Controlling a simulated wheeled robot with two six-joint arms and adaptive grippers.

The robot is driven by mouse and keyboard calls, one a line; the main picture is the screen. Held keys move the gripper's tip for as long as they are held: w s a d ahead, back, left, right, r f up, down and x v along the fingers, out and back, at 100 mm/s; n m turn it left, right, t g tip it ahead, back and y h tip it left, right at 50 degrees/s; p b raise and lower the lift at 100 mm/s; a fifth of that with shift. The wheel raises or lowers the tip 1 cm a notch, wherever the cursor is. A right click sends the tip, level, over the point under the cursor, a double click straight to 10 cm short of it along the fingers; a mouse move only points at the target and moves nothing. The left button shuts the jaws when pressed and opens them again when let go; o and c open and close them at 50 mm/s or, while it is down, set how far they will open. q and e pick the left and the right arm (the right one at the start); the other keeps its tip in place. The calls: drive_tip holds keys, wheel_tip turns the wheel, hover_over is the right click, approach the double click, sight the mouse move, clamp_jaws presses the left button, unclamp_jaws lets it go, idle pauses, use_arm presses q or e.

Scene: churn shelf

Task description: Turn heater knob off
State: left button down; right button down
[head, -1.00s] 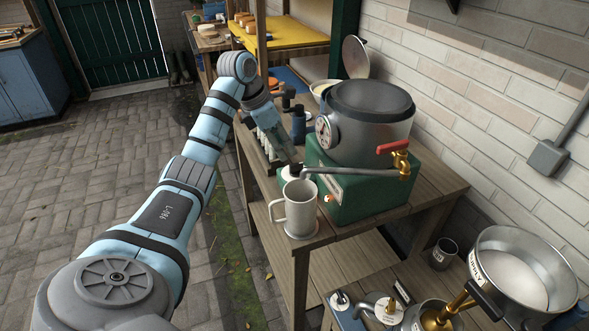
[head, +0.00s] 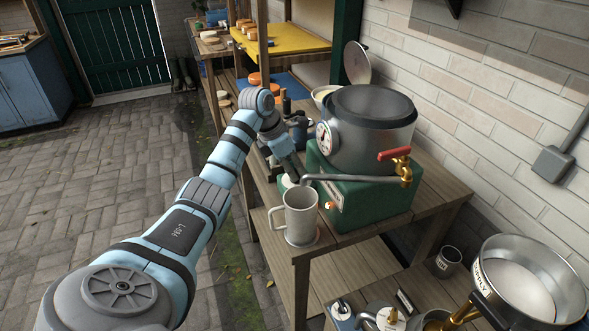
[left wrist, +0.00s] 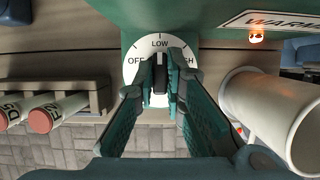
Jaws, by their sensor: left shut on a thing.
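The green heater box (head: 370,198) stands on the wooden shelf under a metal vat. Its round white dial (left wrist: 139,51) is marked OFF at left, LOW at top and HIGH at right, partly hidden by a finger. The black heater knob (left wrist: 160,75) stands upright in the left wrist view, in line with LOW. My left gripper (left wrist: 161,80) is shut on the knob, with a finger on each side. In the head view my left gripper (head: 295,172) is at the heater's left face, and the knob is hidden there. My right gripper is not in view.
A grey mug (head: 300,218) stands close beside my left gripper, under the vat's long spout (head: 355,183). A rack with red-ended tubes (left wrist: 50,110) lies left of the dial. An orange lamp (left wrist: 257,38) glows on the heater. The vat (head: 365,140) has a red-handled tap.

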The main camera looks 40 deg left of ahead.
use_arm(q)
drive_tip(key=n+p, duration=0.1)
drive_tip(key=p, duration=0.1)
drive_tip(key=n+y+p, duration=0.1)
drive_tip(key=n+p, duration=0.1)
drive_tip(key=shift+s+d+r+n, duration=0.1)
drive_tip(key=shift+d+n, duration=0.1)
drive_tip(key=shift+n, duration=0.1)
drive_tip(key=shift+d+n+y+p, duration=0.1)
drive_tip(key=shift+n+y+p, duration=0.5)
drive_tip(key=shift+n+p, duration=0.6)
drive_tip(key=shift+f+n+y+p, duration=0.2)
drive_tip(key=shift+n+y+p, duration=0.45)
drive_tip(key=shift+n, duration=0.75)
drive_tip(key=c, duration=1.8)
unclamp_jaws()
drive_tip(key=shift+o, duration=0.7)
